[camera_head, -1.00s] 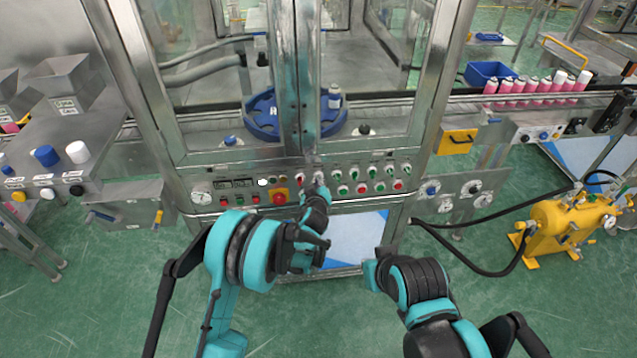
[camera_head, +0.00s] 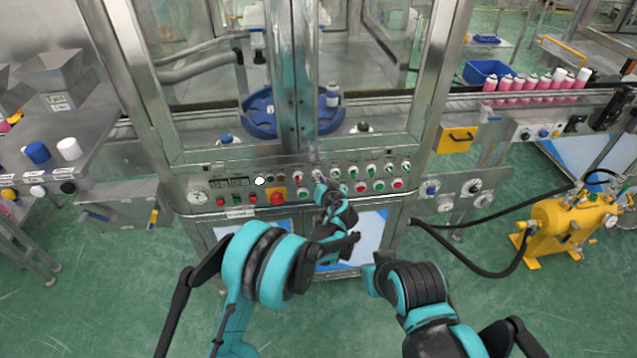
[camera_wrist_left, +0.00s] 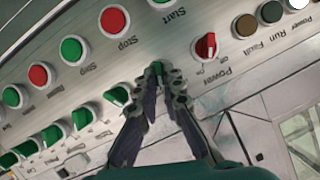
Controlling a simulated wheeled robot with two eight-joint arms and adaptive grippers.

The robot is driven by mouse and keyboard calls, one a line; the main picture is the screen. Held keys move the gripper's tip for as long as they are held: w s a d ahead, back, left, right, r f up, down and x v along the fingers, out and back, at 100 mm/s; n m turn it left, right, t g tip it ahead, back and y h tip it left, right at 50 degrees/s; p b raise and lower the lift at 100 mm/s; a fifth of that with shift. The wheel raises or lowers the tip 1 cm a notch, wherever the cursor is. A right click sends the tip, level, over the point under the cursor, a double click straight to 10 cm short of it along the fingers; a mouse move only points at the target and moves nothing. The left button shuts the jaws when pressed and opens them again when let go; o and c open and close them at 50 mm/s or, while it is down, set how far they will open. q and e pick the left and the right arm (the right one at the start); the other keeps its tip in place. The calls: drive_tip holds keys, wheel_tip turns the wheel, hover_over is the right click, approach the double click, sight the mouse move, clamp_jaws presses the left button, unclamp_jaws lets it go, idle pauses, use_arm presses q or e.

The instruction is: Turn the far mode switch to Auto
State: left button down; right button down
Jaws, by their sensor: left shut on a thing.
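The control panel (camera_head: 240,197) on the machine front carries a row of mode switches. My left gripper (camera_head: 321,187) is at the upper row, just right of a red power switch (camera_head: 297,177). In the left wrist view, the left gripper (camera_wrist_left: 158,72) has its fingertips together on a switch knob, mostly hidden between them. It stands between the red Power switch (camera_wrist_left: 205,45) and a green switch (camera_wrist_left: 118,96). The held knob's angle cannot be read. My right arm shows at lower right, but its gripper does not.
Several green switches continue along the row (camera_head: 371,170). Start and stop buttons (camera_head: 361,187) lie just below the row. A red emergency button (camera_head: 278,198) is at the left. A yellow pump (camera_head: 570,225) with black hoses stands at the right.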

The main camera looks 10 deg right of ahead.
use_arm(q)
drive_tip(key=shift+d+m+y+b, duration=0.15)
drive_tip(key=shift+m+y+b, duration=0.3)
drive_tip(key=shift+m, duration=0.35)
drive_tip(key=c, duration=1.7)
unclamp_jaws()
wheel_tip(320, 180, up, 10)
drive_tip(key=shift+f, duration=0.1)
